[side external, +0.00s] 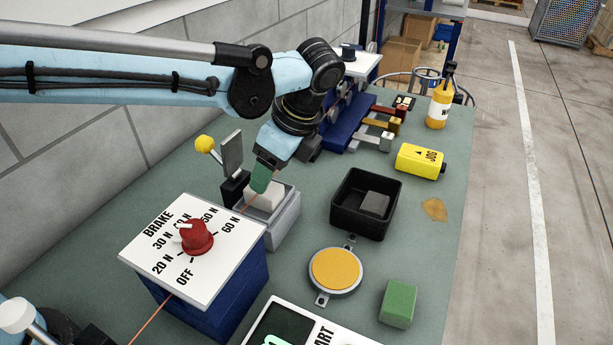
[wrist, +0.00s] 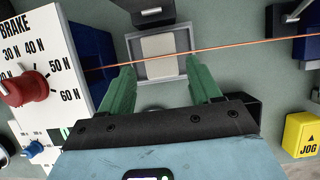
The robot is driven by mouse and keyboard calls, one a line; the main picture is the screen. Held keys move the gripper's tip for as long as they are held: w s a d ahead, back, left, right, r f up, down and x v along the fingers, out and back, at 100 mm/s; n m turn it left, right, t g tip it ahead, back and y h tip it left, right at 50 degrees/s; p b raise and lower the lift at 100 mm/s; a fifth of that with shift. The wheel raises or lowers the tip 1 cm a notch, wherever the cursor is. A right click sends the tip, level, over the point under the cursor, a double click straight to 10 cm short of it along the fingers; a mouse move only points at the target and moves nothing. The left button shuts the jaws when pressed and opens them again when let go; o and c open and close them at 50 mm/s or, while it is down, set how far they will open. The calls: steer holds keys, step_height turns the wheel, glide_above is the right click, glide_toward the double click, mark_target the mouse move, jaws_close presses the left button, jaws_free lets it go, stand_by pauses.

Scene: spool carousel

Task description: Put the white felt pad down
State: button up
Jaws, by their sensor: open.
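The white felt pad (side external: 267,199) sits in a grey open-topped holder (side external: 284,222) behind the brake box. The wrist view shows the pad (wrist: 158,43) lying flat inside the holder's rim (wrist: 129,47). My gripper (side external: 261,180) has green fingers and is right at the pad in the side view. In the wrist view my gripper (wrist: 160,76) is open, one finger on each side, with no pad held between them. A copper-coloured wire (wrist: 235,46) crosses the pad in that view. In the side view the near finger hides part of the pad.
The brake box (side external: 222,250) with its red knob stands close in front of the holder. A dark upright plate (side external: 232,153) and a yellow-ball lever (side external: 205,144) stand at its left. A black bin (side external: 349,213) holding a grey block, a yellow disc (side external: 336,268) and a green block (side external: 398,303) lie to the right.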

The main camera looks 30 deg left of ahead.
steer(key=v, duration=0.6)
steer(key=s+a+r+n+t+h, duration=0.1)
steer(key=a+r+n+h, duration=0.1)
steer(key=a+n, duration=0.3)
steer(key=s+a+f+n+t+h, duration=0.1)
steer(key=s+a+f+n+t, duration=0.2)
steer(key=s+a+n, duration=0.2)
steer(key=s+a+f+n+t+h, duration=0.1)
steer(key=s+a+f+n+t, duration=0.2)
steer(key=s+a+n, duration=0.2)
steer(key=a+n, duration=0.3)
steer(key=a, duration=0.2)
steer(key=shift+a+h, duration=0.3)
